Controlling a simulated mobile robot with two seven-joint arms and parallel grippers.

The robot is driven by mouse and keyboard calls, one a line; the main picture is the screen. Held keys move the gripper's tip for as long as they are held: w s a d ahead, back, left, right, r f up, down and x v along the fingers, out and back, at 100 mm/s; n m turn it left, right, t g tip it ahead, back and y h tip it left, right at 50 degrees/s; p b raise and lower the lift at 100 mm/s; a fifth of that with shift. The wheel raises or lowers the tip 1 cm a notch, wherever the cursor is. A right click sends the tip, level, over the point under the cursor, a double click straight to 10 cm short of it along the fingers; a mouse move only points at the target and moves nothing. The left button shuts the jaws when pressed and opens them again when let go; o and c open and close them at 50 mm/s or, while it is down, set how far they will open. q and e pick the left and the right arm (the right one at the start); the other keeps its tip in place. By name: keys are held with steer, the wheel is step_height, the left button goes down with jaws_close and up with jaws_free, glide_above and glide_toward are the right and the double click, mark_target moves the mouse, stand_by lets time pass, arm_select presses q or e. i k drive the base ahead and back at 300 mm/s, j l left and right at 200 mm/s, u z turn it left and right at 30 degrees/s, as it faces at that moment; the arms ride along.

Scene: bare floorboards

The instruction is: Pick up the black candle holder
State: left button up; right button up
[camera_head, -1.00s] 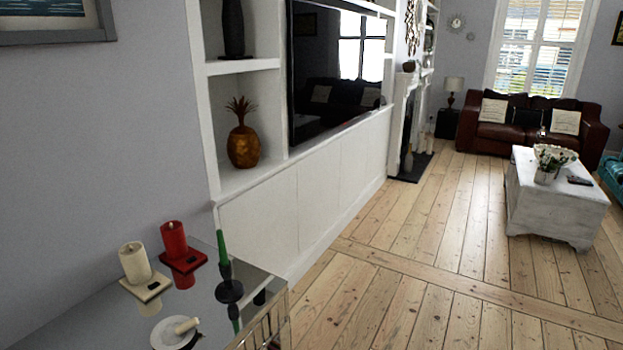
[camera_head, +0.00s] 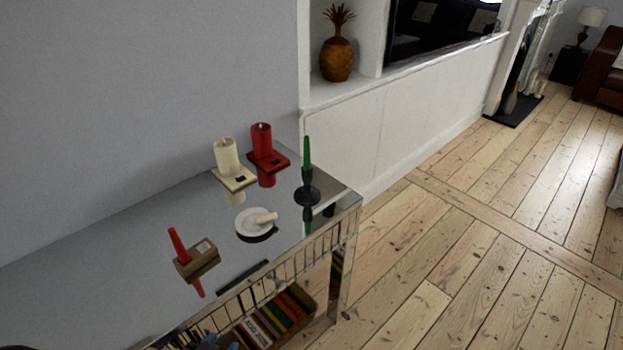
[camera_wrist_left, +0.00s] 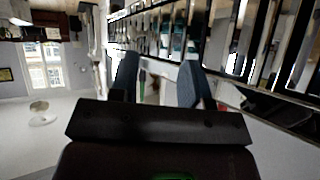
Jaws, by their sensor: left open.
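The black candle holder (camera_head: 308,194) stands upright near the right end of a mirrored cabinet top (camera_head: 120,225) in the head view. A green candle (camera_head: 307,152) stands in it. My left gripper (camera_head: 220,342) shows only partly at the bottom edge, in front of the cabinet and well short of the holder. In the left wrist view, which is upside down, the left gripper (camera_wrist_left: 157,75) has its two dark fingers spread apart with nothing held. A small green upright shape shows between them in the distance; the holder itself is not clear there. My right gripper is not in view.
Books (camera_head: 270,320) sit below. Floorboards to the right are clear.

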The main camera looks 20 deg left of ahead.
mark_target(306, 195)
steer(key=i+l+u, duration=0.1)
steer(key=u, duration=0.4)
steer(key=i+l+u, duration=0.1)
steer(key=u, duration=0.35)
steer(key=i+l+u, duration=0.2)
steer(key=l, duration=0.25)
steer(key=l+u, duration=0.25)
steer(key=l, duration=0.15)
steer(key=i+l, duration=0.1)
steer(key=l, duration=0.75)
steer(key=i+u, duration=0.05)
steer(key=i, duration=0.05)
